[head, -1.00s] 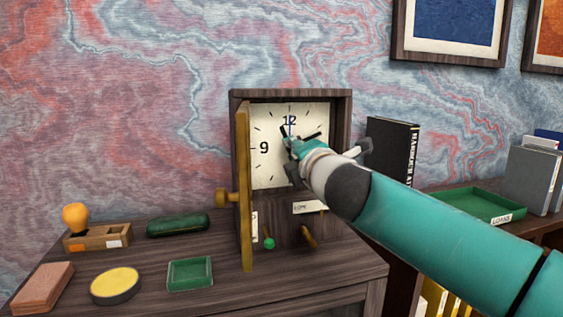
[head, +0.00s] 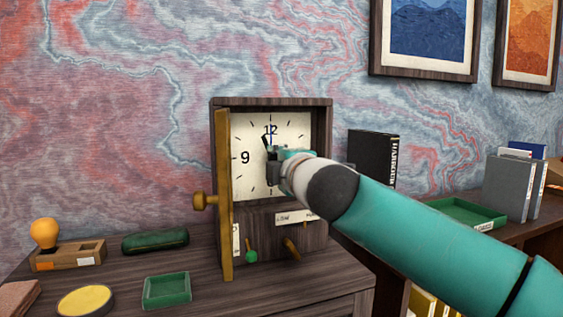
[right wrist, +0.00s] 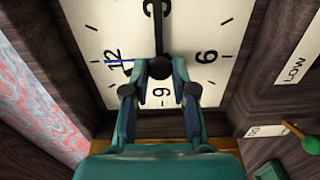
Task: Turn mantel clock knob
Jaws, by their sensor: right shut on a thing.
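The mantel clock (head: 322,150) stands on the dark wooden desk, its narrow wooden door (head: 224,200) swung open at the left. Its cream dial (head: 298,128) shows, with a blue hand pointing to 12. My right gripper (head: 272,157) reaches the dial's middle from the right and covers part of it. In the right wrist view, my right gripper (right wrist: 160,75) is shut on a dark round knob (right wrist: 160,66) at the dial's centre; an ornate dark hand extends from it. My left gripper is out of view.
Below the dial are a label, a green-ended lever (head: 251,256) and a brass lever (head: 291,248). A brass knob (head: 203,200) sticks out from the door. A green tray (head: 167,290) and green case (head: 155,241) lie left. A black book (head: 373,158) stands right.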

